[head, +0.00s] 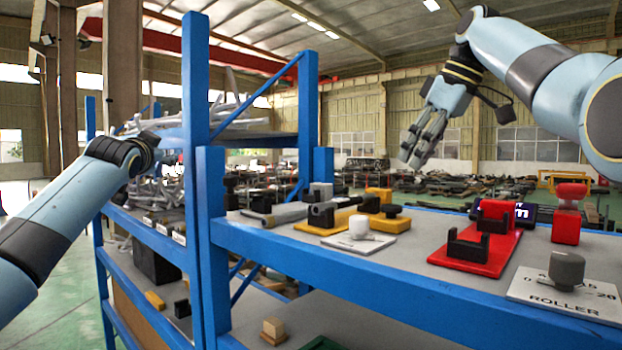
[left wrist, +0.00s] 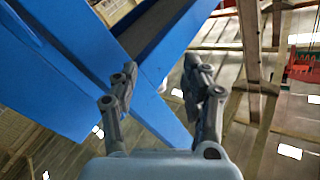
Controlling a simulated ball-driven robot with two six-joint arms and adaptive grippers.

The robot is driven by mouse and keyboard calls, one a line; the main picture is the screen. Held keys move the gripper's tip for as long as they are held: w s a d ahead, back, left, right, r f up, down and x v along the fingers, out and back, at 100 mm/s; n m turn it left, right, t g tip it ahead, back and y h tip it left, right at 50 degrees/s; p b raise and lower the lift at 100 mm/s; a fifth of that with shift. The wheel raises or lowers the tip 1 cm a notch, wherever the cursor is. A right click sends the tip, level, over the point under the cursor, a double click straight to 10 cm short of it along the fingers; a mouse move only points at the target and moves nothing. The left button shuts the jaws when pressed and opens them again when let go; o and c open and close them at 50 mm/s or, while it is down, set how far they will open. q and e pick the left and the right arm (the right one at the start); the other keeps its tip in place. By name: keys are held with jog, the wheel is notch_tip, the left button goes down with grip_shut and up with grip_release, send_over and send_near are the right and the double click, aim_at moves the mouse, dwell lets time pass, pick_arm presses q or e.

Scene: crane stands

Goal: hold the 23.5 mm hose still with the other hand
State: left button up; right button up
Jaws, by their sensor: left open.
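A dark cylinder with a grey length (head: 288,212) lies across the yellow fixture (head: 340,222) on the blue shelf; it may be the 23.5 mm hose, but no size label is readable. My right gripper (head: 417,163) hangs in the air above and behind the shelf, apart from all parts. Its fingers look empty, but their opening is hard to judge. My left arm comes in from the left and its wrist is beside the blue rack post. In the left wrist view my left gripper (left wrist: 158,85) is open, with nothing between its fingers.
A blue post (head: 196,80) stands between my left wrist and the shelf top. The shelf (head: 400,285) also carries a red fixture (head: 470,250), a red block (head: 566,226), a roller (head: 566,270) on a labelled plate and a white knob (head: 359,228).

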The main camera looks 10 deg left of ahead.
pick_arm(q)
jog(key=s+d+r+t+y, duration=0.1)
jog(key=s+r+t, duration=0.15)
jog(key=r, duration=1.15)
jog(key=s+d+r+t, duration=0.1)
jog(key=s+r, duration=0.3)
jog(key=r, duration=0.9)
jog(key=m+g+h, duration=0.4)
jog(key=g+h, duration=0.8)
jog(key=h, duration=0.1)
send_near(343, 199)
jog(key=shift+d+f, duration=0.1)
jog(key=shift+f, duration=0.05)
jog(key=x, duration=0.9)
jog(key=shift+w+d, duration=0.15)
jog(key=shift+w, duration=0.35)
grip_shut()
